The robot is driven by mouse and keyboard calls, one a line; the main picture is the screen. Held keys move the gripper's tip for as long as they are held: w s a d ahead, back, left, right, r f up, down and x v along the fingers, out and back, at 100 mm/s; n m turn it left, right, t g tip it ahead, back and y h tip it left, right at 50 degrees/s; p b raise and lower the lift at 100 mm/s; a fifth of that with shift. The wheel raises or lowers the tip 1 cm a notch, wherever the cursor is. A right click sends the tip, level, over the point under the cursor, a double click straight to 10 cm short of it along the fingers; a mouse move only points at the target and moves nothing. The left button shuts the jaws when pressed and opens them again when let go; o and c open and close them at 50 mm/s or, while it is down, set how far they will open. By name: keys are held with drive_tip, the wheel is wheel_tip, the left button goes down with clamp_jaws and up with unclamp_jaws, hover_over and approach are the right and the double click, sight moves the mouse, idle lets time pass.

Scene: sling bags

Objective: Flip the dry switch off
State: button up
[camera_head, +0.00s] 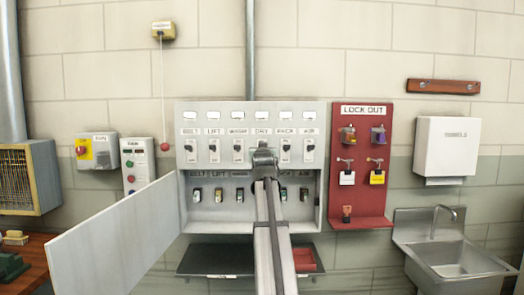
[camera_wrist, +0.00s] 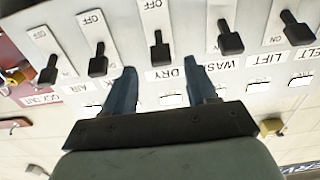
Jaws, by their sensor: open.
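The dry switch (camera_wrist: 160,50) is a black lever on a white plate, above the DRY label (camera_wrist: 172,73) in the inverted wrist view. Its lever sits toward the label end, and OFF is printed at the plate's opposite end. In the head view my gripper mostly hides this switch, below the DRY label (camera_head: 262,131). My gripper (camera_wrist: 163,88) is open and empty. Its two fingers spread on either side of the DRY label, short of the lever in the picture; contact is not visible.
The white panel (camera_head: 222,115) holds a row of similar switches, including the wash switch (camera_wrist: 230,42) close by. Small devices sit in a recess below. An open white door (camera_head: 115,245) swings out left. A red lockout board (camera_head: 361,200) stands right, beside a sink (camera_head: 455,262).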

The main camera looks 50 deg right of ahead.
drive_tip(key=x, duration=0.6)
drive_tip(key=shift+w+d, duration=0.3)
drive_tip(key=c, duration=1)
drive_tip(key=shift+o, duration=0.2)
idle(0.4)
drive_tip(key=o, duration=1)
drive_tip(key=shift+c, duration=0.2)
